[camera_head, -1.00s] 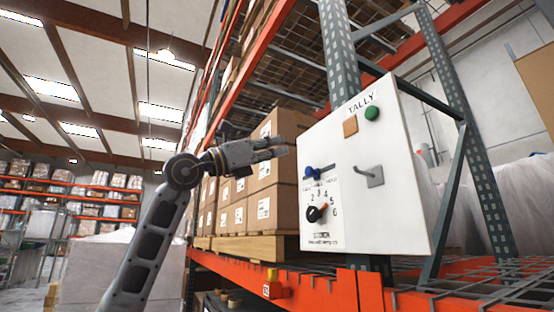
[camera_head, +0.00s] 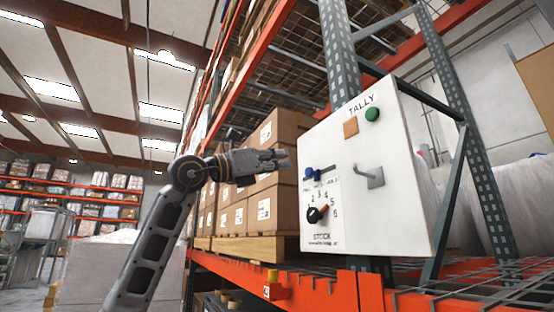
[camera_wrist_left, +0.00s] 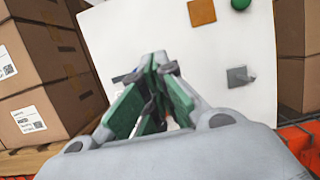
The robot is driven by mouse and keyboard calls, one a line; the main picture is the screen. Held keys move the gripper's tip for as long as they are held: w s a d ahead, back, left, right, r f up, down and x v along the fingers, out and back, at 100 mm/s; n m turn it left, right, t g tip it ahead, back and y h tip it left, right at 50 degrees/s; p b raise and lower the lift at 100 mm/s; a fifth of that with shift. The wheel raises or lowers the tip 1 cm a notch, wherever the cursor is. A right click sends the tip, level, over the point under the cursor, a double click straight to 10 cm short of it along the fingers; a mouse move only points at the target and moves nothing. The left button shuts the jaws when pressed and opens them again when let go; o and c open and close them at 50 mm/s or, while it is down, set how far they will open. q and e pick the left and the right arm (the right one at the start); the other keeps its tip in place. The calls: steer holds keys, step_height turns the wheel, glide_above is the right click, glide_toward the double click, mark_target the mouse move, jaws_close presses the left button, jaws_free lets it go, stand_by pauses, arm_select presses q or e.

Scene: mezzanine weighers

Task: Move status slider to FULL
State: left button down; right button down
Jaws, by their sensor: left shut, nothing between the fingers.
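A white tally box (camera_head: 385,205) is mounted on the rack post. The status slider has a blue knob (camera_head: 309,173) at the left part of its short dark track, on the box's left side. Label text beneath the track is too small to read surely. My left gripper (camera_head: 287,158) is shut and empty, left of the box and apart from the blue knob. In the left wrist view the shut fingers (camera_wrist_left: 156,68) point at the box front and hide most of the slider. My right gripper is not in view.
A black and red rotary dial (camera_head: 317,214) sits below the slider. A grey lever (camera_head: 370,177), an orange square (camera_head: 350,127) and a green button (camera_head: 372,114) are also on the box. Stacked cartons (camera_head: 233,217) stand behind my gripper. An orange rack beam (camera_head: 320,290) runs below.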

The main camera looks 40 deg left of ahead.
arm_select(q)
steer(key=p, duration=0.2)
glide_toward(327, 166)
steer(key=w+d+r, duration=0.1)
steer(key=d+r, duration=0.1)
steer(key=shift+w+a+f, duration=0.1)
steer(key=shift+a+f, duration=0.05)
steer(key=shift+a, duration=0.05)
steer(key=shift+w+d, duration=0.1)
steer(key=shift+w, duration=0.2)
stand_by(0.4)
steer(key=shift+w+d, duration=0.35)
steer(key=shift+w, duration=0.4)
steer(key=shift+w+d+p, duration=0.2)
steer(key=shift+w+p, duration=0.15)
steer(key=shift+w, duration=0.2)
steer(key=shift+w+d+p, duration=0.25)
steer(key=shift+w+p, duration=0.05)
steer(key=shift+w, duration=0.3)
stand_by(0.4)
steer(key=shift+s+a, duration=0.1)
steer(key=shift+s, duration=0.2)
stand_by(0.4)
steer(key=shift+w+a, duration=0.25)
steer(key=shift+a, duration=0.3)
stand_by(0.4)
